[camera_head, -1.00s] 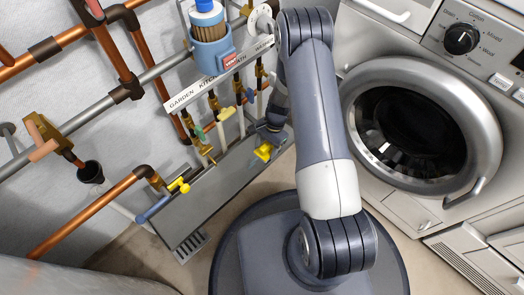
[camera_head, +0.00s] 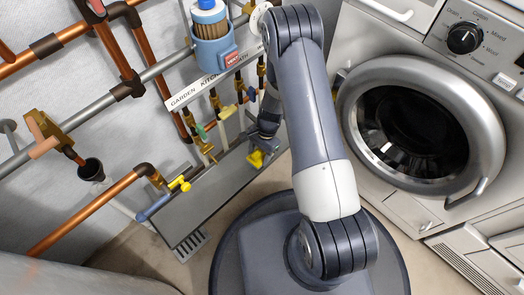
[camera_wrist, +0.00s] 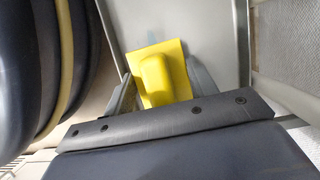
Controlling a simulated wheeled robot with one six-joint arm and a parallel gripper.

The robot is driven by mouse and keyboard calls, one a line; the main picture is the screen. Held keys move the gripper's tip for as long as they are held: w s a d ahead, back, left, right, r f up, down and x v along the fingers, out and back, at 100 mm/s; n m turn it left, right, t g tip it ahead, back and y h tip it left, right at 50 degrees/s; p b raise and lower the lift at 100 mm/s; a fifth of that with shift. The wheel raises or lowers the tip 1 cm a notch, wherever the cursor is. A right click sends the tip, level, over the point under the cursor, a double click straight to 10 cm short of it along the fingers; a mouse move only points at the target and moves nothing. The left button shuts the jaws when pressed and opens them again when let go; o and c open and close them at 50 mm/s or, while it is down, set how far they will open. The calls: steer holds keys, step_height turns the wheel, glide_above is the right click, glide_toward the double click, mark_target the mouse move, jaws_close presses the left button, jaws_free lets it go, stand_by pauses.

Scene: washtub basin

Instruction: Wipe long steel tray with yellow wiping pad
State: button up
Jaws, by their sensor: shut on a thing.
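The long steel tray (camera_head: 205,203) is a grey, narrow strip running diagonally below the row of pipes, and part of its surface also shows in the wrist view (camera_wrist: 216,50). The yellow wiping pad (camera_head: 257,159) is at the tray's upper right end. In the wrist view the pad (camera_wrist: 172,52) is a flat yellow square with a raised grip block. My gripper (camera_wrist: 162,85) is shut on this block, one finger on each side. In the head view my gripper (camera_head: 262,146) is partly hidden by my arm. I cannot tell whether the pad's underside touches the tray.
Several valves and pipes under the label strip (camera_head: 215,80) stand close behind the tray. A yellow-handled tap with a blue end (camera_head: 165,198) hangs at the tray's lower left end. A washing machine (camera_head: 425,130) stands at the right. A floor grate (camera_head: 190,243) lies below the tray.

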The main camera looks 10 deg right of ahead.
mark_target(245, 171)
steer(key=shift+s+a, duration=0.55)
steer(key=shift+a, duration=0.25)
steer(key=shift+s+a, duration=0.55)
steer(key=shift+a, duration=0.3)
steer(key=shift+s+a, duration=0.55)
steer(key=shift+a, duration=0.25)
steer(key=shift+r, duration=0.1)
steer(key=shift+r+p, duration=2.1)
steer(key=shift+r, duration=0.9)
step_height(245, 171, up, 3)
steer(key=shift+p, duration=1.15)
